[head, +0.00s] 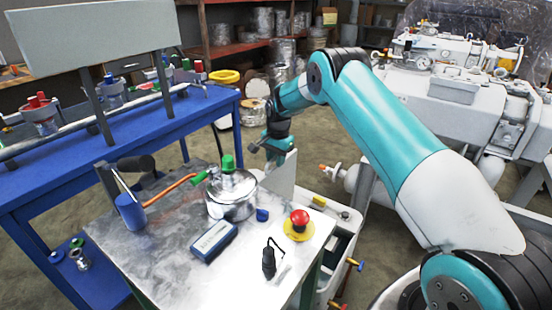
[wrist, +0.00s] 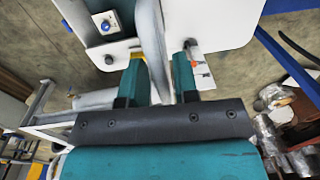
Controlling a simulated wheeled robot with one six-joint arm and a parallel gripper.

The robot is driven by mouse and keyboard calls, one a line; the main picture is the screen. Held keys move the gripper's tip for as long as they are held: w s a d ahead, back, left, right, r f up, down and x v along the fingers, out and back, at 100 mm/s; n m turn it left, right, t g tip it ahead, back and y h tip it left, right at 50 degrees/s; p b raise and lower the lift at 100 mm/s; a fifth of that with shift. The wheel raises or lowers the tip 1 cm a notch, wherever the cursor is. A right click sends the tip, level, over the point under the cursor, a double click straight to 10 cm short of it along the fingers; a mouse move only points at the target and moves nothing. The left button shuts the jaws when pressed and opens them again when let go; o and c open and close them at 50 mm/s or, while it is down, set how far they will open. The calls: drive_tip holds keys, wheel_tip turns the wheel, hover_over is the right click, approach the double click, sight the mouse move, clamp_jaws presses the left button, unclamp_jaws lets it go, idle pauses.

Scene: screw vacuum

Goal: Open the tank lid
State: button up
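A round silver metal tank (head: 232,208) stands upright on the metal-topped table, right of the table's middle. Its lid (head: 232,184) is on top, with a green fitting (head: 228,163) standing up from it. An orange hose (head: 170,190) runs from its left side. My gripper (head: 276,150) is up and to the right of the tank, apart from it, beside a white panel. In the wrist view my gripper (wrist: 160,75) shows two teal fingers with a gap between them. A grey strip shows in that gap; the tank is not visible there.
On the metal table (head: 140,250) are a blue box (head: 213,241), a red button on yellow (head: 299,222), a black device (head: 269,260) and a blue cup (head: 130,212). A white panel (head: 282,178) stands at its right edge. A blue bench (head: 60,185) is at left.

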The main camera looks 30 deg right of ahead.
drive_tip(key=shift+o, duration=0.3)
drive_tip(key=shift+r, duration=0.1)
wheel_tip(320, 180, up, 17)
drive_tip(key=s, duration=0.1)
drive_tip(key=shift+d, duration=0.3)
drive_tip(key=shift+r+p, duration=0.15)
drive_tip(key=shift+p, duration=0.15)
drive_tip(key=s+a+r+n+y+p, duration=0.1)
drive_tip(key=s+a+r+n+p, duration=0.4)
drive_tip(key=s+a+r+n, duration=0.65)
drive_tip(key=s+a+r+n+y+p, duration=0.1)
drive_tip(key=s+a+n, duration=0.1)
drive_tip(key=s, duration=0.8)
drive_tip(key=s+a+r+n+y+p, duration=0.1)
drive_tip(key=s+a, duration=0.4)
drive_tip(key=s, duration=0.5)
drive_tip(key=s+a+r+n+p, duration=0.2)
drive_tip(key=s+a+r+n, duration=0.1)
drive_tip(key=s, duration=0.7)
drive_tip(key=shift+s+a+r+n+g+y+p, duration=0.2)
drive_tip(key=shift+s+a+n+g+y+p, duration=0.2)
drive_tip(key=shift+a+n, duration=0.45)
drive_tip(key=shift+d, duration=0.2)
